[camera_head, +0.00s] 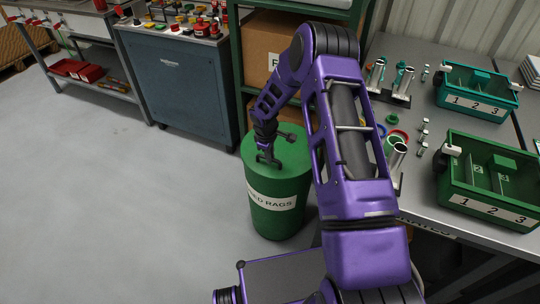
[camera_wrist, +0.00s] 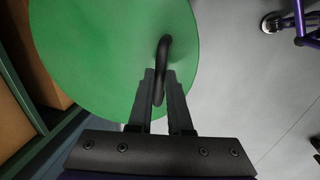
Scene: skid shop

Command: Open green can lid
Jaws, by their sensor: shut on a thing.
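The green can (camera_head: 277,205) stands upright on the floor, with a white label that reads in part "RAGS". Its flat green lid (camera_head: 294,152) lies on top and looks closed. My gripper (camera_head: 267,158) reaches down to the lid from above. In the wrist view the green lid (camera_wrist: 100,50) fills the upper left, and my gripper (camera_wrist: 161,90) is shut on the black lid handle (camera_wrist: 164,55), a curved bar between the two fingers. The inside of the can is hidden.
A grey table (camera_head: 425,180) on the right holds a green bin (camera_head: 480,208), a teal bin (camera_head: 476,104) and small metal parts. A green shelf (camera_head: 237,60) with cardboard boxes and a blue-grey cabinet (camera_head: 185,85) stand behind. The floor (camera_head: 120,200) left of the can is clear.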

